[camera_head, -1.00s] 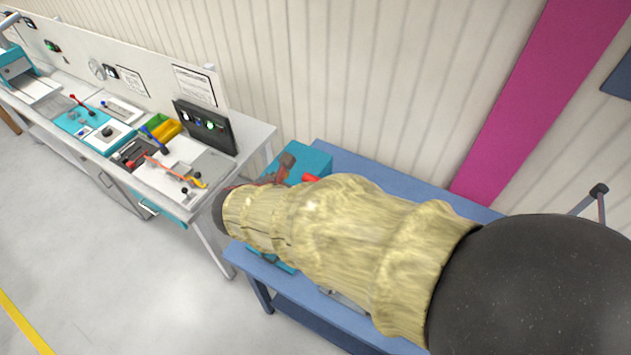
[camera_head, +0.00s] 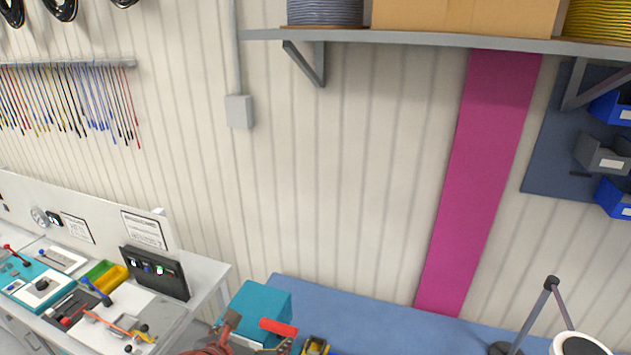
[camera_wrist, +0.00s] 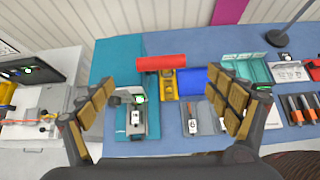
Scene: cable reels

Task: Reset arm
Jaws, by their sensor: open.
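My gripper (camera_wrist: 165,115) shows in the wrist view with its two tan-padded fingers spread wide apart. Nothing is held between them. It hangs above the blue workbench (camera_wrist: 205,40), and the bench items show between and beyond the fingers. The blue workbench also shows low in the head view (camera_head: 370,315).
A teal box (camera_head: 262,305) and a red cylinder (camera_wrist: 161,63) are on the blue bench. Several tools lie at its right. A white bench (camera_head: 205,275) with a dark panel stands left. A shelf (camera_head: 420,38) spans the wall above; a lamp stand (camera_head: 530,320) rises right.

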